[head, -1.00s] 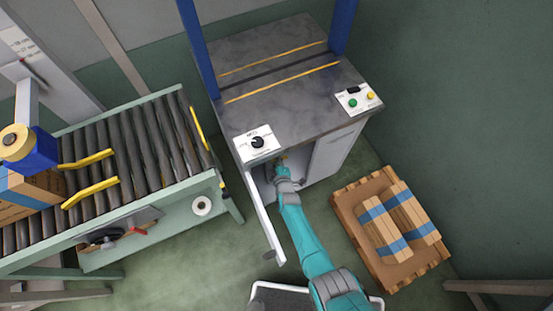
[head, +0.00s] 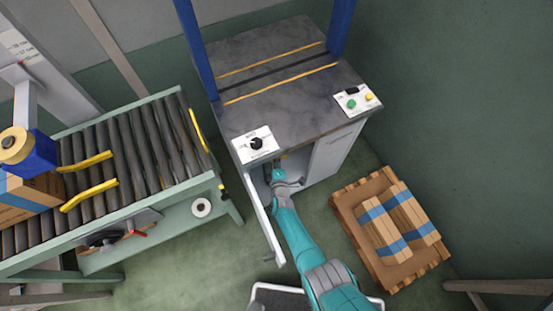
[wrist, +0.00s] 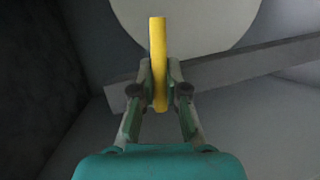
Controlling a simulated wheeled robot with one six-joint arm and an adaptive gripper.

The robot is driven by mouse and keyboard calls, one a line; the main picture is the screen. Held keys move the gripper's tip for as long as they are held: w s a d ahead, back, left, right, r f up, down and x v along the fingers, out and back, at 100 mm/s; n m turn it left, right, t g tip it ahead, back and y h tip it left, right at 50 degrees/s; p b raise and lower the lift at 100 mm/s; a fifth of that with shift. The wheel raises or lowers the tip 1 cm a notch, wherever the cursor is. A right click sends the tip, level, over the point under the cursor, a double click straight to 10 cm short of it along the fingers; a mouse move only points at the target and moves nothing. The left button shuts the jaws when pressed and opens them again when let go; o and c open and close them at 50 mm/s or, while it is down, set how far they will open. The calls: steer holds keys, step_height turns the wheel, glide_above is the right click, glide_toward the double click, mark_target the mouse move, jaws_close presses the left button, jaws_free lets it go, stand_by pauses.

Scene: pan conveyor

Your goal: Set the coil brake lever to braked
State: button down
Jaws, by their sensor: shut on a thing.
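The yellow lever (wrist: 158,65) stands upright between my gripper's fingertips (wrist: 160,82) in the wrist view. The fingers are closed on it from both sides, and its upper end sticks out past them. A large pale round disc (wrist: 205,25), probably the coil, is behind the lever. In the head view my gripper (head: 275,165) reaches into the open cabinet (head: 268,205) under the machine table. Only a tiny yellow bit of the lever shows there; the rest is hidden by the gripper and the table edge. I cannot read a braked mark.
The open cabinet door (head: 270,235) is close to the left of my arm. A roller conveyor (head: 140,145) stands at left. A wooden pallet with boxes (head: 372,262) is on the floor at right. The table top (head: 285,110) is above, with a dial panel (head: 253,144).

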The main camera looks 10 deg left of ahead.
steer(key=shift+a, duration=0.25)
steer(key=c, duration=1.2)
jaws_free()
steer(key=shift+d, duration=0.1)
steer(key=shift+r, duration=1.1)
steer(key=o, duration=0.5)
step_height(320, 180, up, 6)
steer(key=shift+w+r, duration=0.15)
steer(key=shift+r, duration=0.2)
steer(key=c, duration=0.5)
steer(key=shift+r, duration=0.6)
